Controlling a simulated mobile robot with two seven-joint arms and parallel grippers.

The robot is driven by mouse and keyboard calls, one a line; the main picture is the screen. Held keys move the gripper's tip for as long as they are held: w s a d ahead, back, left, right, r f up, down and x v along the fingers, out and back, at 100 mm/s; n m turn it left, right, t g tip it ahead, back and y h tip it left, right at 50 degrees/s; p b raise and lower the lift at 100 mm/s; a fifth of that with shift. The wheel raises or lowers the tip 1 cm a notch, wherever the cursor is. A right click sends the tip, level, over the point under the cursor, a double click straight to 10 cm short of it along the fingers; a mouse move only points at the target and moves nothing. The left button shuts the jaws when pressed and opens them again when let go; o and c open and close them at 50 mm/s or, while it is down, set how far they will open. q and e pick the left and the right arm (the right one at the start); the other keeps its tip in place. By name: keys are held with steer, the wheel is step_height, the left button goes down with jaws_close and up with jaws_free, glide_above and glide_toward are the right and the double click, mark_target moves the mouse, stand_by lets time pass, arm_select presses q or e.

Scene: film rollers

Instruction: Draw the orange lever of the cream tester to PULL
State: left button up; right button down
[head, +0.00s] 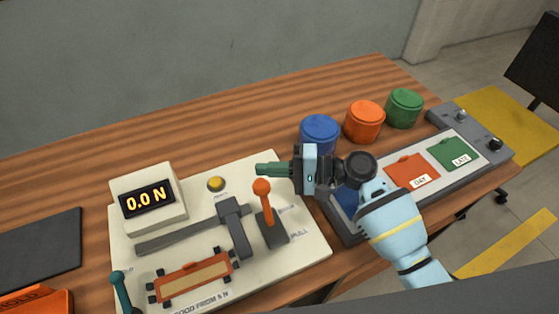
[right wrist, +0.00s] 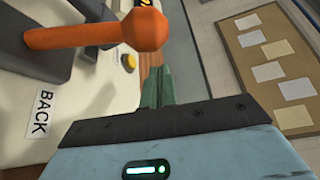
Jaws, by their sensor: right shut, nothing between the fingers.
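The cream tester (head: 315,250) lies on the wooden table, with a display reading 0.0 N. Its orange lever (head: 266,207) stands nearly upright from a dark grey base (head: 273,237), with a PULL label to the right of the base. My right gripper (head: 259,169) is shut and empty, its green fingers pointing left just above and behind the lever's ball knob. In the right wrist view the orange lever (right wrist: 85,36) crosses the upper left, apart from the shut fingertips (right wrist: 158,70). A BACK label (right wrist: 43,112) shows there. My left gripper is not in view.
Blue (head: 319,132), orange (head: 364,122) and green (head: 404,107) round tubs stand behind my right gripper. A grey panel (head: 486,154) with coloured flaps lies to the right, under my right arm. A teal-handled lever (head: 120,291) stands at the tester's left. The table's back left is clear.

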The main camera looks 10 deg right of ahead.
steer(key=shift+s+d+r+p, duration=0.1)
steer(key=shift+s+r+p, duration=0.05)
steer(key=shift+s, duration=0.4)
steer(key=shift+s+d+r+p, duration=0.1)
steer(key=shift+s+p, duration=0.05)
steer(key=shift+s, duration=0.4)
